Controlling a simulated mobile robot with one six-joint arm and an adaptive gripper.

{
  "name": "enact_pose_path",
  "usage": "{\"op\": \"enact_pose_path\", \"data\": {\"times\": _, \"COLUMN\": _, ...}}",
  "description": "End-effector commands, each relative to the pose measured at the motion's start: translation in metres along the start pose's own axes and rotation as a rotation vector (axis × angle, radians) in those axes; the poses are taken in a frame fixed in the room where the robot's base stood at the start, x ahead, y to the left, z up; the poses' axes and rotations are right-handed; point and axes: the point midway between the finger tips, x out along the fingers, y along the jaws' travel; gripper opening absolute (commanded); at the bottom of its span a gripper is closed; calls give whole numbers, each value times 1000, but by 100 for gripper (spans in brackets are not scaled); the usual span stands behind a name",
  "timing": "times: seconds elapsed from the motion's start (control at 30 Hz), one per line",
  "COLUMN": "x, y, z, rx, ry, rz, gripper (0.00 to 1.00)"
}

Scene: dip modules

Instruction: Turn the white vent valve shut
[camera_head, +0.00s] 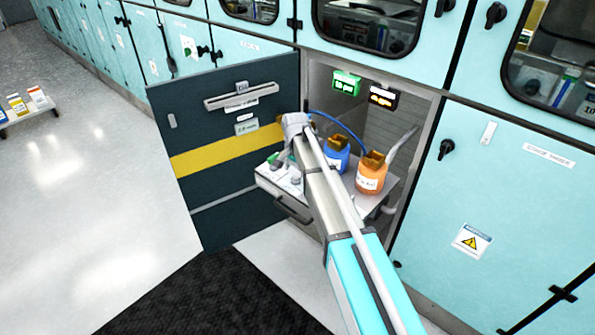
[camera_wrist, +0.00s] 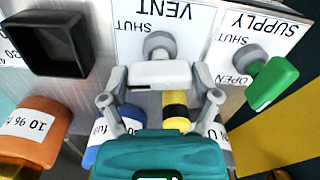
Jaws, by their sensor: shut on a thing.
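The white vent valve (camera_wrist: 160,73) sits under an upside-down VENT label (camera_wrist: 195,30) in the wrist view. Its white bar lies crosswise, level in the picture, in front of a grey round hub. The word SHUT shows beyond it; any OPEN mark is hidden. My gripper (camera_wrist: 160,82) is shut on the white bar, one finger at each end. In the head view my arm hides the vent valve and my fingers; only my wrist shows above the pulled-out shelf (camera_head: 293,200).
The green supply valve (camera_wrist: 273,82) stands close right of my fingers. A blue bottle (camera_head: 336,155) and an orange bottle (camera_head: 371,173) stand right of my wrist. A black square socket (camera_wrist: 48,45) is at the upper left. The dark open door (camera_head: 225,150) stands left of the shelf.

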Motion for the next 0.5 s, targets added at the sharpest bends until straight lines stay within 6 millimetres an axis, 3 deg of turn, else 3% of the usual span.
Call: {"op": "enact_pose_path", "data": {"times": 0.5, "x": 0, "y": -1, "z": -2, "rx": 182, "ry": 5, "rz": -5, "gripper": 32}}
